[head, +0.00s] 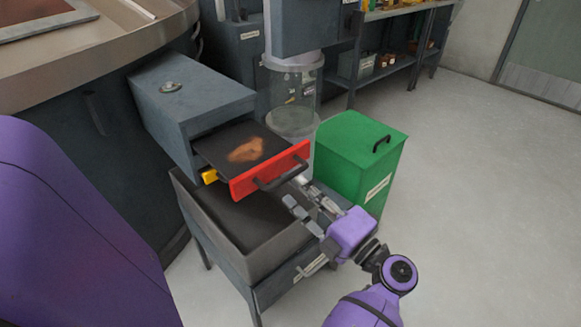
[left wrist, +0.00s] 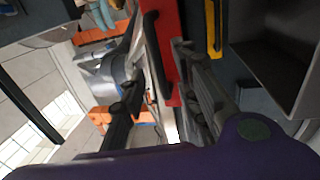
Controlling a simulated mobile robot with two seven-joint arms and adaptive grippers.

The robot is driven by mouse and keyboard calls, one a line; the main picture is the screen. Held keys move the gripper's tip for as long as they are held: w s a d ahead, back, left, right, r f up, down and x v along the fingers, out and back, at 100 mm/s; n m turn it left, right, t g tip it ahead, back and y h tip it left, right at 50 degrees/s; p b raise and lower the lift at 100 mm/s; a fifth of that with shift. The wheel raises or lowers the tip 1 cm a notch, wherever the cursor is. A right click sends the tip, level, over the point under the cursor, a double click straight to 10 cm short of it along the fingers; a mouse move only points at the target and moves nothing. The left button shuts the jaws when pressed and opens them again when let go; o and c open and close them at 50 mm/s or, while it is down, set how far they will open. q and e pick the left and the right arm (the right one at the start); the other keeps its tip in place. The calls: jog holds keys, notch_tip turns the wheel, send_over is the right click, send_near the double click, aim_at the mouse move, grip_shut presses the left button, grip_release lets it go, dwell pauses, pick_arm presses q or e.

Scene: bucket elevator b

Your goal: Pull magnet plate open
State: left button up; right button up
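The magnet plate (head: 225,147) is a dark flat tray with a red front (head: 270,172) and a black handle (head: 282,172). It sticks partly out of a grey housing (head: 188,98), with a brown patch of material (head: 246,150) on top. My left gripper (head: 296,191) is at the handle, its fingers apart. In the left wrist view the handle (left wrist: 155,55) lies between the spread fingers (left wrist: 160,75), beside the red front (left wrist: 167,35); I see no clear grip on it. My right gripper is not in view.
An open grey bin (head: 285,242) stands below the plate, with a yellow piece (head: 209,176) under the plate's left side. A green lidded box (head: 352,160) stands to the right. A clear cylinder (head: 294,100) is behind. The floor at right is free.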

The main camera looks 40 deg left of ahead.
pick_arm(q)
jog(key=v, duration=0.6)
dwell(0.4)
